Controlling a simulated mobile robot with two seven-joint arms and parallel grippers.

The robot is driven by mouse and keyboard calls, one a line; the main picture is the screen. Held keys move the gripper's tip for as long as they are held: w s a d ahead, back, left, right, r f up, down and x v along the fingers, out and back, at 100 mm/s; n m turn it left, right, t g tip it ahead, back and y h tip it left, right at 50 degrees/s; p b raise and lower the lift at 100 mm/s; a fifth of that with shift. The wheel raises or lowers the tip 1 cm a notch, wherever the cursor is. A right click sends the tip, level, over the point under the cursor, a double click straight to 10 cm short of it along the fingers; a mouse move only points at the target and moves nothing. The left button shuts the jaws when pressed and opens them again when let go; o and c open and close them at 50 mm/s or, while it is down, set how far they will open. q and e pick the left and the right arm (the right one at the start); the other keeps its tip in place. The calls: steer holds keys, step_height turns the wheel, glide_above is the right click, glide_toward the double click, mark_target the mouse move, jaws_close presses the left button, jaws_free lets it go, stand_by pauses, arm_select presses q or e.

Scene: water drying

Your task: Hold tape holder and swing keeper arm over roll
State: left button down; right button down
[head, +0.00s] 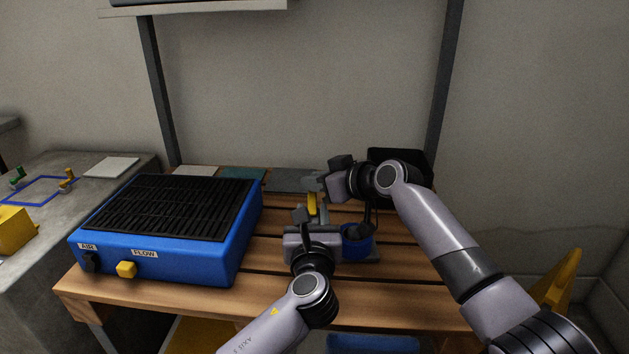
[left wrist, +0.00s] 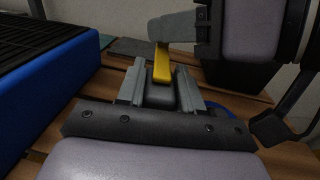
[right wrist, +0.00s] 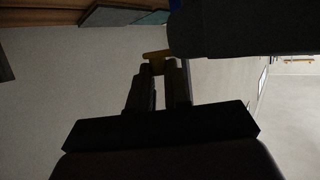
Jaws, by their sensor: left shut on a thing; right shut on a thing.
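The tape holder's dark grey body (left wrist: 160,95) sits between the two fingers of my left gripper (left wrist: 160,88), which is shut on it. The left gripper (head: 303,215) is low over the table in the head view. The yellow keeper arm (head: 312,203) stands roughly upright above the holder; it also shows in the left wrist view (left wrist: 161,63). My right gripper (head: 314,184) is shut on the keeper arm's upper end, seen at its fingertips in the right wrist view (right wrist: 155,58). A blue round part (head: 357,243), perhaps the roll, is beside the left gripper and partly hidden.
A blue box with a black grille (head: 165,210) stands left on the slatted wooden table (head: 345,310). Flat grey and teal pieces (head: 243,175) lie along the back. A black bin (head: 405,160) is behind my right arm. Front slats are mostly clear.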

steer(key=shift+s+d+f+m+t+h, duration=0.2)
steer(key=shift+d+m+t+h, duration=0.3)
steer(key=shift+m+t+h, duration=0.35)
steer(key=shift+s+d+f+m+t+h, duration=0.15)
steer(key=shift+d+m+t+h, duration=0.5)
steer(key=shift+m, duration=0.4)
steer(key=shift+a+r, duration=0.1)
steer(key=shift+a, duration=0.05)
steer(key=c, duration=1.1)
jaws_free()
steer(key=shift+r, duration=0.1)
steer(key=shift+v, duration=6.05)
steer(key=shift+w+r, duration=0.1)
steer(key=shift+r, duration=0.05)
